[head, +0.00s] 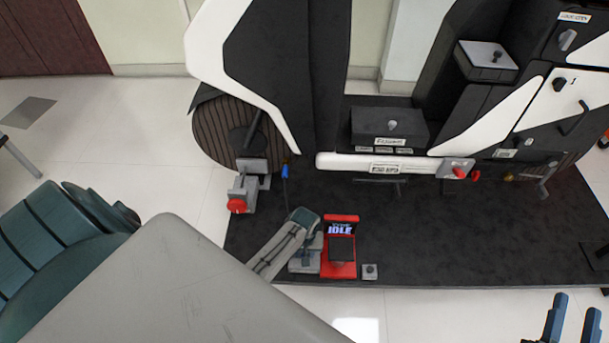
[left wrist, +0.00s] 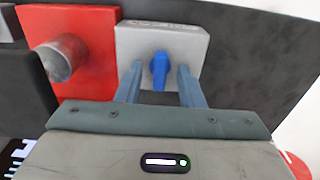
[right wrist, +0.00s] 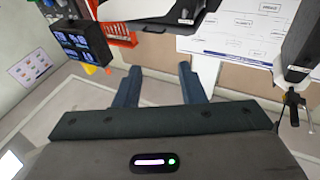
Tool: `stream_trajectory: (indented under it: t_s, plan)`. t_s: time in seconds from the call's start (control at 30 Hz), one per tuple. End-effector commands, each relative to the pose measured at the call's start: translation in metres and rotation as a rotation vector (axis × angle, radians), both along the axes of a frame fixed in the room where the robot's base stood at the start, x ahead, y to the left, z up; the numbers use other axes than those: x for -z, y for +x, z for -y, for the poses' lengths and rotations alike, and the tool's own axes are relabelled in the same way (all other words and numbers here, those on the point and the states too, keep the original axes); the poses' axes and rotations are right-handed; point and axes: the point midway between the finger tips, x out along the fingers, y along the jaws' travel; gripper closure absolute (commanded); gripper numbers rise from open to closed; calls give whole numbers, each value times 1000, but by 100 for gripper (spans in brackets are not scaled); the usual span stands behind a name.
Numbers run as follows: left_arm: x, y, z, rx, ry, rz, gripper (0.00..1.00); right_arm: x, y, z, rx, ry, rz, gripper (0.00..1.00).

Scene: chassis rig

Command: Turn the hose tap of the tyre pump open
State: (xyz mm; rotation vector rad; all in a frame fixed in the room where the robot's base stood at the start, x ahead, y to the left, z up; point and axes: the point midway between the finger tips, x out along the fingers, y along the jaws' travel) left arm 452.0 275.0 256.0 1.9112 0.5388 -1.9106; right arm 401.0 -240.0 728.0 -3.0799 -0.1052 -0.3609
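The tyre pump (head: 354,219) is a red box with a dark front and a display reading "IDLE", on the dark mat. Its red side shows in the left wrist view (left wrist: 95,50). The hose tap is a blue lever (left wrist: 158,70) on a grey block (left wrist: 190,48) beside the red body. My left gripper (left wrist: 160,85) is open, with one finger on each side of the blue lever and gaps visible. In the head view my left gripper (head: 304,228) hides the lever. My right gripper (head: 573,320) is open and empty at the bottom right, far from the pump.
The dark mat (head: 450,250) is mostly clear right of the pump. A small grey block (head: 370,271) sits right of the pump. A blue-tipped piece (head: 285,171) stands behind it. A red knob (head: 237,205) on a grey stand is left. The large chassis (head: 350,163) fills the back.

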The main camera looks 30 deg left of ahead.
Motion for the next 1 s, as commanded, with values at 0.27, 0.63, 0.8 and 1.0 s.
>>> stream_trajectory:
  t_s: [0.27, 0.63, 0.8, 1.0]
  plan:
    - [0, 0, 0, 0, 0, 0, 100, 0, 0, 0, 0, 0, -2, 64]
    - [-1, 0, 0, 22, 0, -1, 100, 18, -2, -1, -4, 6, -102, 64]
    - [-2, 0, 0, 73, 0, -1, 100, 53, -11, -4, -14, 18, -298, 64]
    - [-3, 0, 0, 164, 0, -2, 100, 113, -46, -11, -41, 40, -646, 64]
